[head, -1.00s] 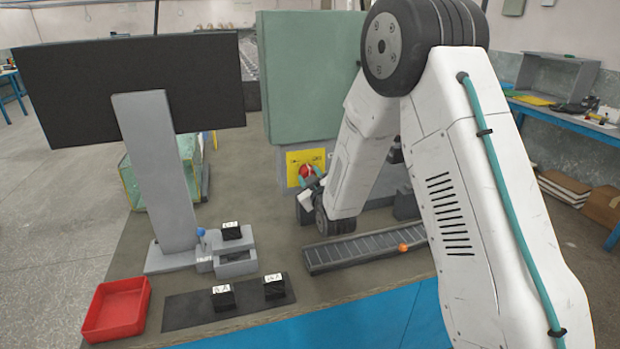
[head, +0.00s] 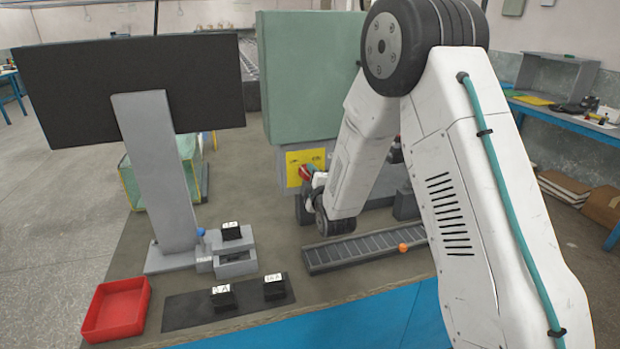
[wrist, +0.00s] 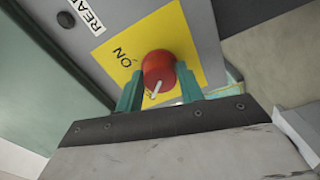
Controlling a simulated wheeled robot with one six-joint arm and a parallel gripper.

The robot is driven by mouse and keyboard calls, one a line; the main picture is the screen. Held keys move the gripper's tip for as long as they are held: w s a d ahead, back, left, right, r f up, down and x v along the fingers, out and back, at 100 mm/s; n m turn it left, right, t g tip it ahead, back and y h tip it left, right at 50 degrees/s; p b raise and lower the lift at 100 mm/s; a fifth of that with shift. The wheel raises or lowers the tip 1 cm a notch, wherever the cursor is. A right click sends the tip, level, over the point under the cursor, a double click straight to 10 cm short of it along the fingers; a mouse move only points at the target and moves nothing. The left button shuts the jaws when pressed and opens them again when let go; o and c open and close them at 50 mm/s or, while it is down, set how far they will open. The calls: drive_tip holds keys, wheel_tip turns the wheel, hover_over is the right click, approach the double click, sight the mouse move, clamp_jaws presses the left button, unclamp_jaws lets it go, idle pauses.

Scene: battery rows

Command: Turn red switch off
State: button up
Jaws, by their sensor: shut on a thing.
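The red switch (wrist: 160,66) is a round knob with a white mark on a yellow plate (wrist: 185,28). "ON" is printed on the plate, up and to the left of the knob in the wrist view. The white mark points down and slightly left there, away from "ON". My gripper (wrist: 159,75) has its teal fingers on either side of the knob, shut on it. In the head view, the red switch (head: 304,172) shows on the yellow plate (head: 292,167), and my wrist partly hides it.
A green panel (head: 305,75) stands above the switch box. A small conveyor (head: 350,248) with an orange ball (head: 403,247) lies in front. A monitor (head: 130,85), a red tray (head: 97,332) and several black blocks are at the left.

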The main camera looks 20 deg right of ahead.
drive_tip(key=shift+n, duration=0.4)
drive_tip(key=o, duration=1)
drive_tip(key=shift+s, duration=0.1)
drive_tip(key=s, duration=0.7)
drive_tip(key=shift+s, duration=0.35)
